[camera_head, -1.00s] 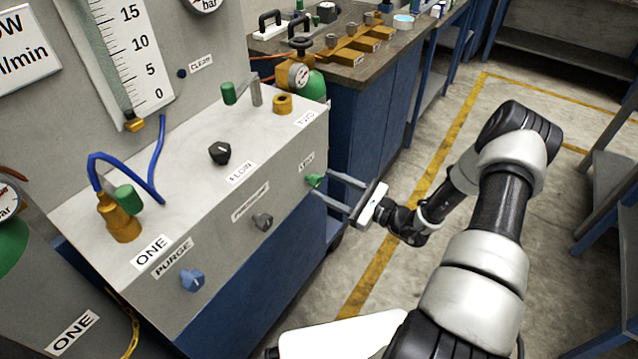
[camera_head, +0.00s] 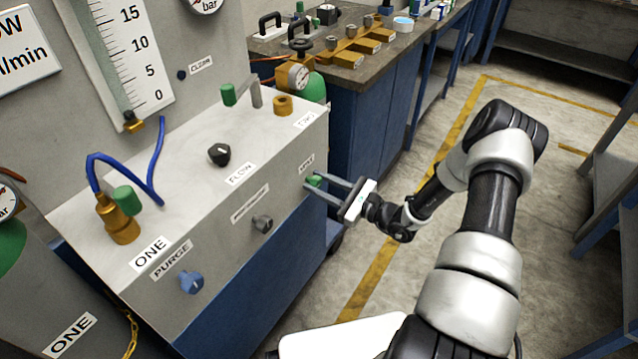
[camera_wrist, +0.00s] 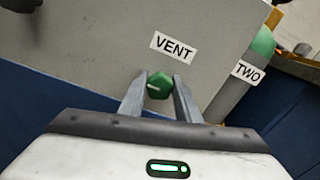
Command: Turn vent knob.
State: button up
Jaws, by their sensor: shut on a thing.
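The vent knob is a small green knob (camera_head: 315,181) on the front face of the grey panel box (camera_head: 262,160), at its right end. In the wrist view the green knob (camera_wrist: 159,86) sits under the VENT label (camera_wrist: 173,47), with a pale pointer line on it. My gripper (camera_head: 317,187) reaches in from the right, its two fingers on either side of the knob. In the wrist view my gripper (camera_wrist: 160,84) is shut on the knob, which shows between the fingertips.
A grey knob (camera_head: 262,224) and a blue PURGE knob (camera_head: 191,282) are on the same face. A black FLOW knob (camera_head: 218,154) is on top. A workbench (camera_head: 372,85) with brass fittings stands behind. The floor to the right is open.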

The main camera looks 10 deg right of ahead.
jog(key=shift+m, duration=0.3)
jog(key=m+p, duration=0.1)
jog(key=m, duration=0.3)
jog(key=shift+d, duration=0.1)
jog(key=m+p, duration=0.1)
jog(key=m, duration=0.3)
jog(key=shift+m, duration=0.4)
jog(key=m+p, duration=0.1)
jog(key=m, duration=0.3)
jog(key=shift+w+d+f+m, duration=0.1)
jog(key=shift+m, duration=0.2)
jog(key=shift+f+m, duration=0.1)
jog(key=shift+m, duration=1.8)
jog(key=o, duration=1.1)
jog(key=shift+c, duration=0.2)
jog(key=p+v, duration=0.1)
jog(key=v, duration=1.6)
jog(key=shift+p, duration=0.4)
